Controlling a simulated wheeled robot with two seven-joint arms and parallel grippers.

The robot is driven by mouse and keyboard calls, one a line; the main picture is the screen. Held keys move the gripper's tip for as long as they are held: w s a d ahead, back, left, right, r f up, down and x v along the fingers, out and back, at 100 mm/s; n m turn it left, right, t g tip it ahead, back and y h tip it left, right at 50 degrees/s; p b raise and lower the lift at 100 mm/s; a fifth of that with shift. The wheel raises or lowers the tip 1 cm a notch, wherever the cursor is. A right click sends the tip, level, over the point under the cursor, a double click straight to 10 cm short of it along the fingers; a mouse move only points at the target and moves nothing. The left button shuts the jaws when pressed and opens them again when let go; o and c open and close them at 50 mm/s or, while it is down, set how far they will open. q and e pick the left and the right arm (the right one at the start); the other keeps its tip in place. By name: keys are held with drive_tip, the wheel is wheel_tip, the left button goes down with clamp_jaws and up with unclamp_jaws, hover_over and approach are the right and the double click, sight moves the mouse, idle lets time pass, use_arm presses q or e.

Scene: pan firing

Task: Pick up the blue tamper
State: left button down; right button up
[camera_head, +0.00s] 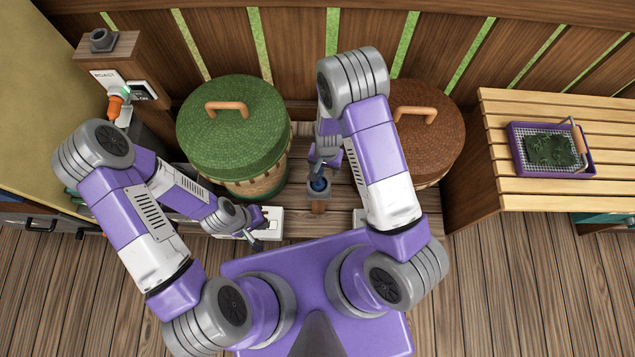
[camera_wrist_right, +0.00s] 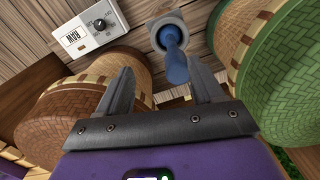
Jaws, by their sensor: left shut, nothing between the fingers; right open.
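The blue tamper (camera_head: 319,185) stands in a small grey holder (camera_head: 320,195) between the two lidded baskets. In the right wrist view the tamper (camera_wrist_right: 174,58) shows its handle pointing toward the camera, with the grey holder (camera_wrist_right: 150,22) around its far end. My right gripper (camera_head: 318,163) is just above and beside the tamper. In the right wrist view its fingers (camera_wrist_right: 160,88) are apart, with the tamper close to the right-hand finger and nothing gripped. My left gripper (camera_head: 262,230) is shut and empty, low in front of the green basket.
A green-lidded basket (camera_head: 230,120) and a brown-lidded basket (camera_head: 432,130) flank the tamper closely. A white box with a dial (camera_wrist_right: 90,36) shows in the right wrist view. A slatted bench (camera_head: 510,110) carries a purple tray (camera_head: 585,165) at right.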

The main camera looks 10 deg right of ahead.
drive_tip(key=shift+w+a+r, duration=0.1)
drive_tip(key=shift+w+a, duration=0.1)
drive_tip(key=shift+w, duration=0.4)
drive_tip(key=shift+w+a+r, duration=0.1)
drive_tip(key=shift+w+a, duration=0.05)
drive_tip(key=shift+w, duration=0.45)
drive_tip(key=b, duration=0.3)
hover_over(319, 178)
drive_tip(key=w, duration=0.1)
wheel_tip(319, 178, down, 7)
drive_tip(key=shift+d+f, duration=0.1)
clamp_jaws()
